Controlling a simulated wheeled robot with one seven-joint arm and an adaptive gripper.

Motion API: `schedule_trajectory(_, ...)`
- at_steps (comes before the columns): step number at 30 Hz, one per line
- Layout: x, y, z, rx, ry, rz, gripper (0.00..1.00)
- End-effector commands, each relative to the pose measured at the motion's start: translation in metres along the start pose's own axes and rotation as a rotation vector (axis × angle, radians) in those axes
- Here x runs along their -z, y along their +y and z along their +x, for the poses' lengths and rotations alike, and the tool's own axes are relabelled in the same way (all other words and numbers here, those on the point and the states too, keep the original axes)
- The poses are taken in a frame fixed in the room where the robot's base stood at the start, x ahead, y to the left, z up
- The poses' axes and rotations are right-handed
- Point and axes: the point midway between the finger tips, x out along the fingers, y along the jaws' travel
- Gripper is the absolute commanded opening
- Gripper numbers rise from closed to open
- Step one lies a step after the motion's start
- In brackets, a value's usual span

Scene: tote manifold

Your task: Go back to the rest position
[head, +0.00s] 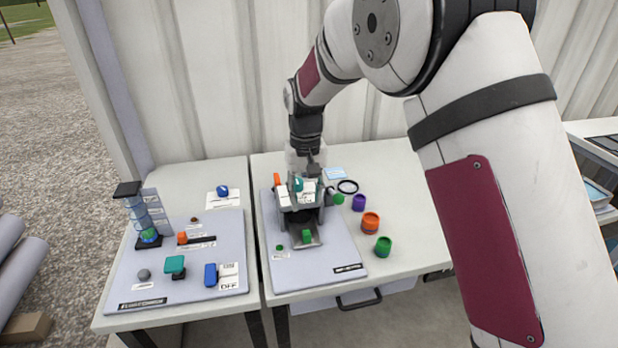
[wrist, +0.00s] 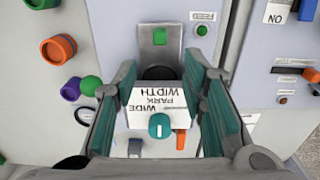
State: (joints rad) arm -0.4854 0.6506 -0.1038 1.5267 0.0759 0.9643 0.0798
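My gripper (wrist: 160,75) is open, its two teal-padded fingers spread wide apart in the wrist view. It points down over the right-hand panel (head: 345,268); in the head view my gripper (head: 303,205) is low over that panel. A white card (wrist: 170,92) reading "WIDE PARK WIDTH" and a teal knob (wrist: 159,125) show between the fingers, seemingly below them. I cannot tell whether the fingers touch anything. A green block (wrist: 160,36) on a grey plate lies just beyond the fingertips. My arm reaches in from the right in the head view.
Loose orange (head: 371,222), purple (head: 359,202) and green (head: 383,246) round pieces stand right of the panel. The left panel (head: 140,285) holds a clear column (head: 148,215) and several coloured knobs. A ribbed wall (head: 230,80) stands close behind the tables.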

Motion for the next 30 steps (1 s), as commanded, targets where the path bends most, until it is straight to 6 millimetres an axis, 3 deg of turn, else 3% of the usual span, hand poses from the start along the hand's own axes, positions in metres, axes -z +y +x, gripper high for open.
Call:
schedule_trajectory(5, -0.005, 0.007, -0.012, 0.003, 0.01, 0.009, 0.38)
schedule_trajectory(11, -0.041, 0.042, -0.072, 0.019, 0.058, 0.053, 0.38)
schedule_trajectory(15, -0.083, 0.069, -0.117, 0.028, 0.1, 0.087, 0.38)
schedule_trajectory(21, -0.151, 0.1, -0.163, 0.029, 0.161, 0.134, 0.38)
schedule_trajectory(30, -0.263, 0.127, -0.196, 0.009, 0.252, 0.197, 0.38)
